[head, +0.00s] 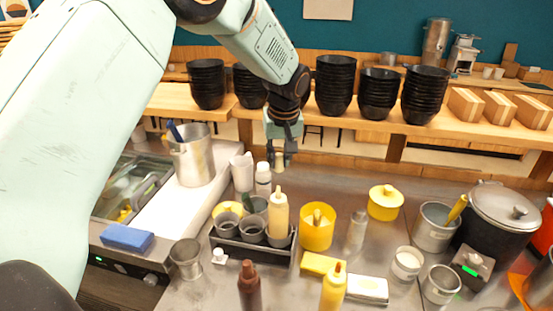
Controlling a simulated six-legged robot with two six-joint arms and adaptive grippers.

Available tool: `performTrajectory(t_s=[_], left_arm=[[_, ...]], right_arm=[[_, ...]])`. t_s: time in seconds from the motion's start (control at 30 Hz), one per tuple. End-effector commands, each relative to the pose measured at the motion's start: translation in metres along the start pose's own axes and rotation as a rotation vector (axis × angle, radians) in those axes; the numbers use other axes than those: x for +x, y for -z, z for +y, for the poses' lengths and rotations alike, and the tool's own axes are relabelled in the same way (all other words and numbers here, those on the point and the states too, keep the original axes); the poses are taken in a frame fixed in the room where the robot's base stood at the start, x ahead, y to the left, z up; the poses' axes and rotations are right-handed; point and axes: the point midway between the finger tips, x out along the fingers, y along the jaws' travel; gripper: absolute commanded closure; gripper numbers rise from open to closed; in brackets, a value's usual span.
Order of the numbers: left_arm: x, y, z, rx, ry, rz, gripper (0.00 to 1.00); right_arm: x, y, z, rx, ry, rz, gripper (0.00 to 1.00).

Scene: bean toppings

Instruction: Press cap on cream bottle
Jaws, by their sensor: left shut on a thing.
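The cream bottle (278,218) stands upright at the right end of a black caddy, with a narrow pale top. My left gripper (279,160) is above it, pointing down. It is shut on a small cream-coloured piece that looks like the cap (279,168). A small gap shows between this piece and the bottle's top, so the two look apart. How far apart in depth is hard to tell. My right gripper is not in view.
The black caddy (250,247) also holds grey cups. A white bottle (263,180) stands just behind. A yellow pot (316,232) is close on the right. A brown bottle (249,288) and a yellow bottle (333,288) stand in front. Stacked black bowls (336,85) line the rear shelf.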

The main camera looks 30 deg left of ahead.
Motion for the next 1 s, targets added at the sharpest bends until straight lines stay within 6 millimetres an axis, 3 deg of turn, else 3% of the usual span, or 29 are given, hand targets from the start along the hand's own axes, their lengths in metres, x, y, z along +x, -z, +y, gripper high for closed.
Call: performTrajectory(t_s=[0.27,0.7,1.0], left_arm=[[0.003,-0.002,0.000,0.027,-0.008,0.001,0.87],[0.033,-0.009,-0.004,0.024,-0.007,0.000,0.87],[0.038,-0.009,-0.004,0.023,-0.008,0.001,0.87]], right_arm=[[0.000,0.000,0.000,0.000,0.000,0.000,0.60],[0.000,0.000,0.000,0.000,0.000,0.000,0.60],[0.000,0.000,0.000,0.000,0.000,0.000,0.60]])
